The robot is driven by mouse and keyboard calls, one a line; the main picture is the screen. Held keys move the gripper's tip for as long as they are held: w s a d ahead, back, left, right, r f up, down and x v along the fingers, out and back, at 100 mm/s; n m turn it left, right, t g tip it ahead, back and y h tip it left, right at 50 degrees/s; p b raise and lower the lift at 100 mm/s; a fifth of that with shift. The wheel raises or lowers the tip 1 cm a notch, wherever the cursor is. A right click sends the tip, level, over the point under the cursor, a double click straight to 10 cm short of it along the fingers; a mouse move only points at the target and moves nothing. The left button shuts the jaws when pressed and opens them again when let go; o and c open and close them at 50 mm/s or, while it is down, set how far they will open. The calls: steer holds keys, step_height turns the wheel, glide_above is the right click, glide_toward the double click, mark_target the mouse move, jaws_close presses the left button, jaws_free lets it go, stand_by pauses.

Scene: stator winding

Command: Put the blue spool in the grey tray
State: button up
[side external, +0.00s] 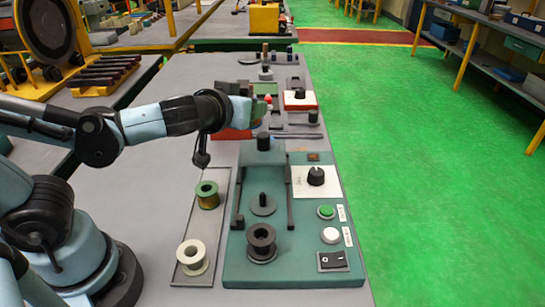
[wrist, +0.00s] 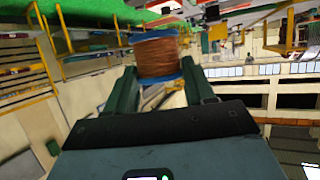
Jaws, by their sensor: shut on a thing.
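The blue spool (wrist: 157,55) has blue flanges and is wound with copper-coloured wire. In the wrist view it sits between the two dark green fingers of my gripper (wrist: 163,82), which is shut on it. In the side view my gripper (side external: 264,99) is raised at the upper middle, beyond the far end of the grey tray; I cannot make out the spool there. The grey tray (side external: 206,227) is a long shallow tray on the bench.
Right of the tray stands a green winding machine (side external: 290,271) with a black spool (side external: 262,243), upright posts, a knob and buttons.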

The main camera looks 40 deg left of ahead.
steer(key=shift+s+f+m+h, duration=0.15)
steer(key=shift+f+m+h, duration=0.25)
steer(key=shift+m+h, duration=0.15)
steer(key=shift+d+m+t+h, duration=0.15)
steer(key=shift+m+t+h, duration=0.15)
steer(key=shift+m+h, duration=0.25)
steer(key=shift+d+r+m+h, duration=0.15)
steer(key=shift+m+h, duration=0.15)
steer(key=shift+h, duration=0.2)
steer(key=shift+r+m+h, duration=0.5)
steer(key=shift+h, duration=0.1)
steer(key=shift+w+a+r+m+h, duration=0.1)
steer(key=shift+a+r+m+h, duration=0.15)
steer(key=shift+r, duration=0.35)
steer(key=shift+w+a+r+m+h, duration=0.15)
steer(key=shift+r+h, duration=0.1)
steer(key=shift+r, duration=0.3)
steer(key=s+d+f+n+g+y, duration=0.4)
steer(key=d+f+n+y, duration=0.3)
steer(key=d+n+y, duration=0.2)
steer(key=shift+s+d+n+g+y, duration=0.25)
steer(key=shift+n+g+y, duration=0.35)
steer(key=shift+n+y, duration=0.4)
